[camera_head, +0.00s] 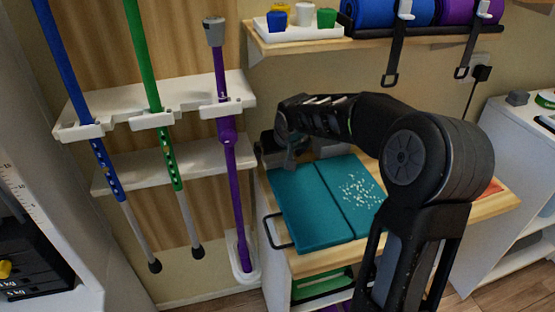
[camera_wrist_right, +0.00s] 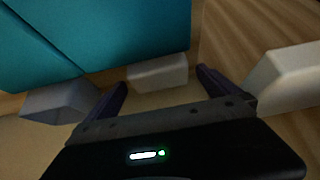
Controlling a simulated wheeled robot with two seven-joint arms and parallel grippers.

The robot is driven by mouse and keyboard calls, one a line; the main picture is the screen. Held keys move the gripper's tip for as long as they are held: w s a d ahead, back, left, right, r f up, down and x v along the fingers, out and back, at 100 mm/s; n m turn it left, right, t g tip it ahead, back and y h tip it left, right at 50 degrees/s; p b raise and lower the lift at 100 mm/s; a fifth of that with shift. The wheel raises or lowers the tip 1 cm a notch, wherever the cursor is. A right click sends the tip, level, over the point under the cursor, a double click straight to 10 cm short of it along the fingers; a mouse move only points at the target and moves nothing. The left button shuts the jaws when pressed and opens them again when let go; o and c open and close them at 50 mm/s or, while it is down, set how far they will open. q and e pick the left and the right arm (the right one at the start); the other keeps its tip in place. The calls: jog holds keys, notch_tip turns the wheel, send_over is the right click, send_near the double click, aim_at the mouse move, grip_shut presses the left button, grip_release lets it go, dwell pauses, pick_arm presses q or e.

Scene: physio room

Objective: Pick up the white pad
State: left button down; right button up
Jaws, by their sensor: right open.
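In the right wrist view a small white pad (camera_wrist_right: 158,73) lies on the wooden surface beside the edge of a teal panel. A greyish pad (camera_wrist_right: 60,103) is to its left and a larger white block (camera_wrist_right: 285,78) to its right. I cannot tell which is meant by name alone. My right gripper (camera_wrist_right: 163,83) is open, its two dark fingers apart with the middle white pad between and just beyond their tips. My left gripper is not in view.
A teal two-part panel (camera_head: 305,205) with white specks covers much of the wooden top (camera_head: 480,206). Poles in a white rack (camera_head: 230,92) stand left. A shelf above holds a white tray (camera_head: 298,32) with small cups and rolled mats (camera_head: 375,12).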

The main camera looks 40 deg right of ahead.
aim_at(279, 158)
jog(key=shift+c, duration=0.4)
jog(key=c, duration=1.3)
jog(key=shift+r, duration=0.2)
jog(key=shift+s+r, duration=0.2)
jog(key=shift+r, duration=0.3)
notch_tip(279, 158, up, 6)
jog(key=shift+a+f+p, duration=0.1)
jog(key=shift+p, duration=0.3)
jog(key=s+a, duration=0.2)
jog(key=s, duration=0.4)
jog(key=s+a+b, duration=0.1)
jog(key=s+a, duration=0.1)
jog(key=s, duration=0.4)
jog(key=s+a+b, duration=0.1)
jog(key=s+a, duration=0.1)
jog(key=s, duration=0.4)
jog(key=shift+s+a, duration=0.2)
jog(key=shift+s, duration=0.1)
jog(key=o, duration=0.8)
jog(key=c, duration=0.7)
